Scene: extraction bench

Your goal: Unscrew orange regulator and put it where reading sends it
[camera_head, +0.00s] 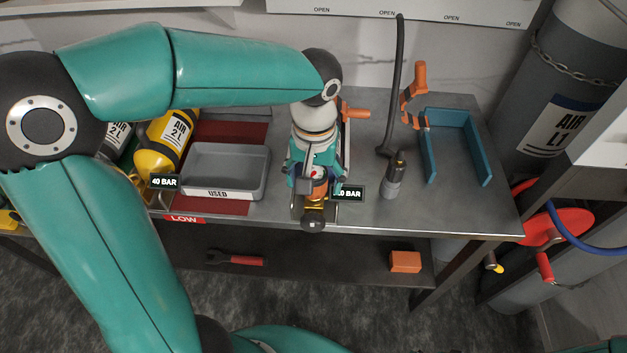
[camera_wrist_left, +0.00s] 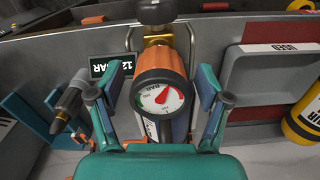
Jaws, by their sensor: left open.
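The orange regulator (camera_wrist_left: 160,72) sits on a brass valve with a black knob (camera_wrist_left: 156,10), atop a cylinder held in a stand. Its round white gauge (camera_wrist_left: 161,98) faces the wrist camera; the red needle points up and right, and the numbers are too small to read. My left gripper (camera_head: 314,178) is open, its fingers on either side of the regulator; I cannot tell whether they touch it. In the head view the regulator (camera_head: 318,188) is mostly hidden by the gripper. A grey tray marked USED (camera_head: 262,188) stands left of it. My right gripper is not in view.
A partly hidden BAR display (camera_head: 352,192) stands beside the cylinder. A hose fitting (camera_head: 393,182) and blue holder (camera_head: 476,150) are right.

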